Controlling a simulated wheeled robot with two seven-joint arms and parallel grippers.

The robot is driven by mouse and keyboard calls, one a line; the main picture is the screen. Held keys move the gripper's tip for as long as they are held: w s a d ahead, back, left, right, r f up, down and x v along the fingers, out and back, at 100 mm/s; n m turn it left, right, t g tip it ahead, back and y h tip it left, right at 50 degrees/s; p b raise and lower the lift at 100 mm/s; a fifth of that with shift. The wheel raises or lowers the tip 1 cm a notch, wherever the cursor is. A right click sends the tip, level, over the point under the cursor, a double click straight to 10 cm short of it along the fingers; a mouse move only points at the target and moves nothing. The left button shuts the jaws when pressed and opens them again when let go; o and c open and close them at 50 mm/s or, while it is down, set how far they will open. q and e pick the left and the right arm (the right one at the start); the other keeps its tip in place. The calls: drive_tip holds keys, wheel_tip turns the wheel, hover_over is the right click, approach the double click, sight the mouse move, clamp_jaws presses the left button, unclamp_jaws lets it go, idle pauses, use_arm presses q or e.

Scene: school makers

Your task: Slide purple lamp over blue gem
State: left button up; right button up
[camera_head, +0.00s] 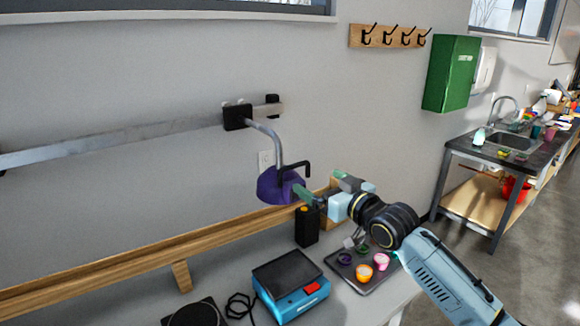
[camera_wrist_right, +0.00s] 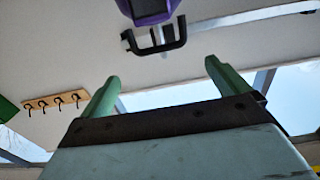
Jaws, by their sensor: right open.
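The purple lamp (camera_head: 277,187) hangs on a bent grey pipe from a slider (camera_head: 237,116) on the metal wall rail (camera_head: 120,137). A black handle (camera_head: 296,168) sticks out of it on the right. My right gripper (camera_head: 320,184) is open and empty, close to the lamp's right side by the handle. In the right wrist view the handle (camera_wrist_right: 157,40) and the lamp (camera_wrist_right: 150,10) lie beyond the spread green fingers (camera_wrist_right: 162,72), with no contact visible. I cannot make out the blue gem. My left gripper is not in view.
Below the lamp are a black bottle (camera_head: 306,228), a blue scale (camera_head: 290,284) and a dark tray (camera_head: 376,286) with small colourful cups. A wooden ledge (camera_head: 150,258) runs along the wall. The rail left of the lamp is clear.

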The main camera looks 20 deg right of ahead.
drive_tip(key=x, duration=1.3)
drive_tip(key=shift+f, duration=0.1)
drive_tip(key=c, duration=1)
drive_tip(key=shift+c, duration=0.3)
